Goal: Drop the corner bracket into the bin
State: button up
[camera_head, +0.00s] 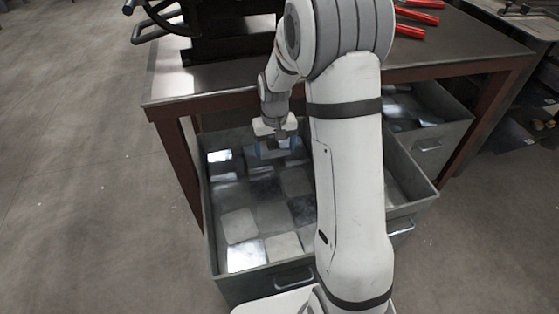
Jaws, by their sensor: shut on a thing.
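My gripper (277,148) hangs from my white arm over the back part of an open grey metal bin (222,262). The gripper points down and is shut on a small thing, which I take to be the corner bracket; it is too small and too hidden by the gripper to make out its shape. Blue parts show at the fingers. The bin's inside shows a patchwork of light and dark square patches. My arm hides the right part of the bin.
A workbench (175,88) with a dark top and red-brown legs stands behind the bin. A dark machine with a handle (160,30) and several red-handled tools (415,18) are on it. Another grey drawer (440,143) is at the right. The floor at left is clear.

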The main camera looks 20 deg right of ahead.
notch_tip(320, 180, down, 12)
jog(key=s+d+n+b, duration=0.1)
jog(key=b, duration=0.3)
jog(key=shift+d+r+b, duration=0.15)
jog(key=shift+r+b, duration=0.1)
jog(key=shift+b, duration=0.05)
jog(key=o, duration=0.9)
notch_tip(320, 180, up, 8)
jog(key=shift+f+p, duration=0.1)
jog(key=shift+p, duration=1)
